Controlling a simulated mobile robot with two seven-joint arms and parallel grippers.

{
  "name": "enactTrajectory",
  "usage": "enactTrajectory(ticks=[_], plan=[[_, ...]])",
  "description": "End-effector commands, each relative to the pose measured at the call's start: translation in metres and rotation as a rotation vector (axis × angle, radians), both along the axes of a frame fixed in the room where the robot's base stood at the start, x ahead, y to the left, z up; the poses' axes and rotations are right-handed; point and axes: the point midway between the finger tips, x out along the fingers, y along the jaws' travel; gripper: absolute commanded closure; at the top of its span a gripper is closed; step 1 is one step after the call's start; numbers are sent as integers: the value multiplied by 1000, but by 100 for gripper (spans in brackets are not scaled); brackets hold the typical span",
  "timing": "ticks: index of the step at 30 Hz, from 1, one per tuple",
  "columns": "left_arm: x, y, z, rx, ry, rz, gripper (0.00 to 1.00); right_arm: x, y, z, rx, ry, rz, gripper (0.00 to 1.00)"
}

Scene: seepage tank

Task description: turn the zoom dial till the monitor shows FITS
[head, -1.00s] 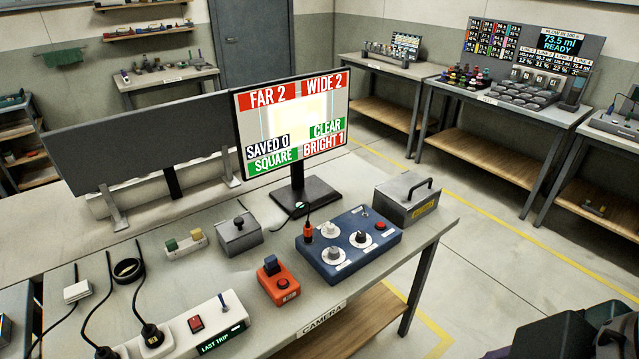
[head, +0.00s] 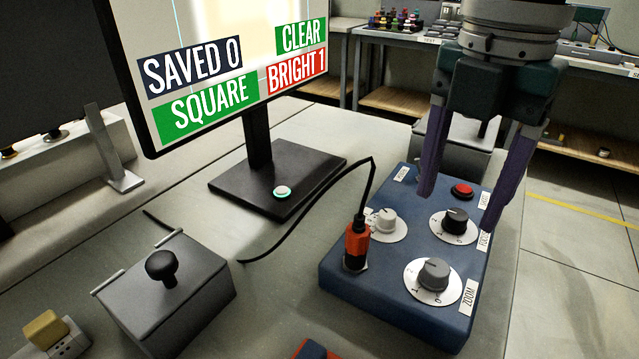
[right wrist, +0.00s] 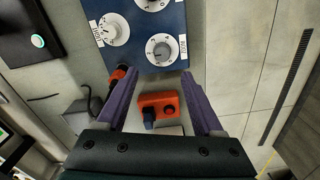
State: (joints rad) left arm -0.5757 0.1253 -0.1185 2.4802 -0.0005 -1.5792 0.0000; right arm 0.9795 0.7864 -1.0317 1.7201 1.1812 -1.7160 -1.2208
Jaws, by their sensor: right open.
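The zoom dial (head: 434,274) is a grey knob on a white numbered disc at the near right of the blue control box (head: 345,282). It also shows in the right wrist view (right wrist: 160,50), just beyond my fingertips. My right gripper (head: 459,210) is open and empty, its purple fingers pointing down over the box, apart from the zoom dial. The monitor (head: 258,135) shows SAVED 0, SQUARE and CLEAR, with BRIGHT 1 in red. Its upper part is cut off, so the zoom reading is hidden. My left gripper is not in view.
An orange plug (head: 356,243) with a black cable stands on the box, left of the zoom dial. A black focus knob (head: 456,219), a white knob (head: 384,220) and a red button (head: 462,190) share the box. A grey joystick box (head: 165,295) stands left.

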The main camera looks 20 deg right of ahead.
Motion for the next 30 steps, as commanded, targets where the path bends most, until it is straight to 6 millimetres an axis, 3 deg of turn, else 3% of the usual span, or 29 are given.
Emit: enactTrajectory(ticks=[5, 12, 18, 30], plan=[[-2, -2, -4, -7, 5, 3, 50, 0, -2, -18, -3, 5, 3, 31], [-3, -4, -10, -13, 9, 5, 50, 0, -1, -64, -2, 5, 3, 31], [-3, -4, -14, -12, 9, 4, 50, 0, -1, -91, -1, 2, 3, 31], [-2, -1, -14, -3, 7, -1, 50, 1, -1, -98, -2, -1, 4, 34]])
